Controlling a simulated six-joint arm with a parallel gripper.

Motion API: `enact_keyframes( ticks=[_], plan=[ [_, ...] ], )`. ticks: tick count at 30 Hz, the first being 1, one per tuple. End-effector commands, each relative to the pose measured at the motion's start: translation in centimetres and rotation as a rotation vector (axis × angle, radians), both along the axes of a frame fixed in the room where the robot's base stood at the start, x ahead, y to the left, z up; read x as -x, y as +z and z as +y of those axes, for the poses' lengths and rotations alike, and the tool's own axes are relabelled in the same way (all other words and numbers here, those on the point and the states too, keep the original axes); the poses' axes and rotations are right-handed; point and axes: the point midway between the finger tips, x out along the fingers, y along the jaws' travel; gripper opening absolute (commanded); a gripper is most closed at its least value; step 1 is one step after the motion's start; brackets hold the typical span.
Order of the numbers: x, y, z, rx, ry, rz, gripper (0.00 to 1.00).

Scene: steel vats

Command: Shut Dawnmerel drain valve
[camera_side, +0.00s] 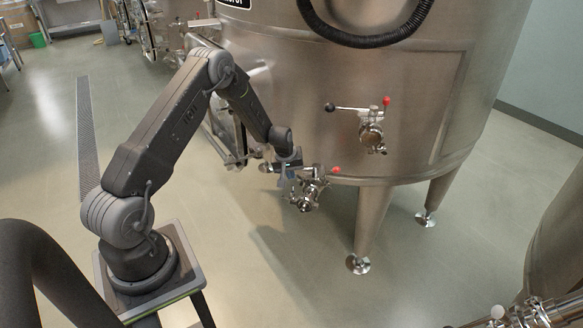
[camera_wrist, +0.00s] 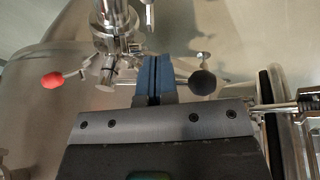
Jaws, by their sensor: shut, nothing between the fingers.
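The large steel vat (camera_side: 290,90) has a dark name plate (camera_side: 235,3) cut off at the top edge, so its name cannot be read. A low valve (camera_side: 308,192) with a red knob (camera_side: 336,170) sits under its front rim. My gripper (camera_side: 287,180) is at this valve, partly covering it. In the wrist view, the shut blue fingers (camera_wrist: 153,78) are just below the valve body (camera_wrist: 118,30). A black ball knob (camera_wrist: 203,82) on a short rod is right of the fingers, and the red knob (camera_wrist: 52,80) is left. Whether the fingers touch the rod is unclear.
A second valve (camera_side: 372,132) higher on the vat wall has a black-ended lever (camera_side: 330,107) and a red knob (camera_side: 387,101). A vat leg (camera_side: 370,222) stands right of the low valve. A black hose (camera_side: 365,40) loops above. The floor in front is clear.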

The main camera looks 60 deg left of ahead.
Motion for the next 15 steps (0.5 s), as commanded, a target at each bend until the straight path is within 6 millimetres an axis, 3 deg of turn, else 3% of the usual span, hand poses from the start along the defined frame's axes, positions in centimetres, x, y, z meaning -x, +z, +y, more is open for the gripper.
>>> enact_keyframes(
  ticks=[15],
  plan=[
    [-0.34,-0.02,0.64,0.000,0.000,0.000,0.00]
  ],
)
